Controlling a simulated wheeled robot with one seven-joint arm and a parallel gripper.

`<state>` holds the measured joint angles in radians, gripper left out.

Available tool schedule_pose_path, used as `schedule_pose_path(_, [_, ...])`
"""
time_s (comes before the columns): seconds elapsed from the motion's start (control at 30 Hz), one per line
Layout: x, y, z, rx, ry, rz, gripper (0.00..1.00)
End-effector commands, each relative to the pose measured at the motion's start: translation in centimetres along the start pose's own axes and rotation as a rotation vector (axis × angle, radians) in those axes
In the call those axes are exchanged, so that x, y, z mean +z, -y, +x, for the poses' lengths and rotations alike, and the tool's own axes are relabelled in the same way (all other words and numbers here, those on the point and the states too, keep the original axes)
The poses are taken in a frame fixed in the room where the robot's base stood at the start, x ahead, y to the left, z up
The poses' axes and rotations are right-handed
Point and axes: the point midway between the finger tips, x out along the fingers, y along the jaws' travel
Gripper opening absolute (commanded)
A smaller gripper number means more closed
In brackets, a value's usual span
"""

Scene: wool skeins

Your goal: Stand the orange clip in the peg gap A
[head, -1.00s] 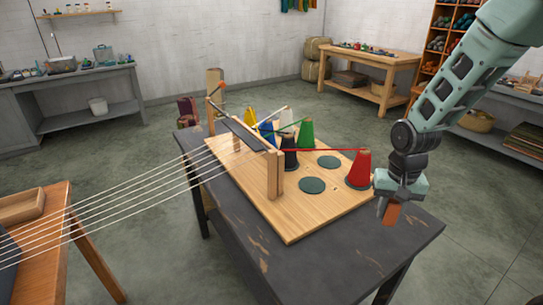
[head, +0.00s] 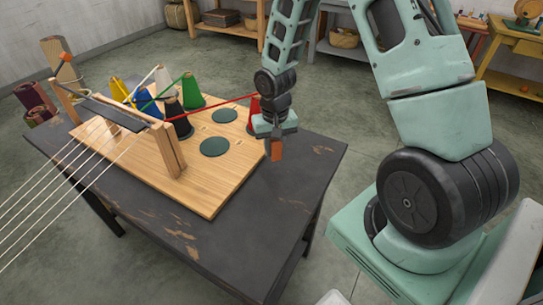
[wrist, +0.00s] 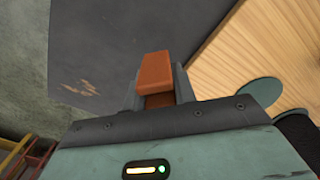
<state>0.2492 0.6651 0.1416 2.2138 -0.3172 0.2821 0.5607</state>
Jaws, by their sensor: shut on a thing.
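My gripper (head: 274,138) is shut on the orange clip (head: 277,150), above the dark table just off the right edge of the wooden board. In the wrist view the clip (wrist: 155,72) sticks out between the fingers, over the dark tabletop and left of the board. A wooden frame (head: 168,150) with upright posts stands along the board's near left side, well left of my gripper. No letter is readable, so I cannot tell which space is peg gap A.
The board (head: 200,194) carries several coloured cones. The red cone (head: 253,108) is close behind my gripper, with red yarn running left from it. Two dark green discs (head: 215,146) lie flat. Taut white threads run lower left. The table's (head: 262,215) near right part is clear.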

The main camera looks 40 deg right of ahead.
Motion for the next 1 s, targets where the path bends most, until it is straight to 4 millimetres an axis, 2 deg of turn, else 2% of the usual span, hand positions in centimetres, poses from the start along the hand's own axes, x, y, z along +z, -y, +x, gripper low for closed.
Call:
schedule_pose_path(0.3, [0.0, 0.0, 4.0, 0.001, 0.002, 0.000, 0.05])
schedule_pose_path(0.73, [0.0, 0.0, 4.7, 0.000, 0.000, 0.001, 0.05])
schedule_pose_path(0.77, [0.0, 0.0, 4.6, 0.000, -0.001, 0.001, 0.35])
schedule_pose_path(0.8, [0.0, 0.0, 4.5, 0.000, -0.001, 0.001, 0.46])
schedule_pose_path(1.0, [0.0, 0.0, 4.5, 0.000, 0.000, 0.001, 0.48])
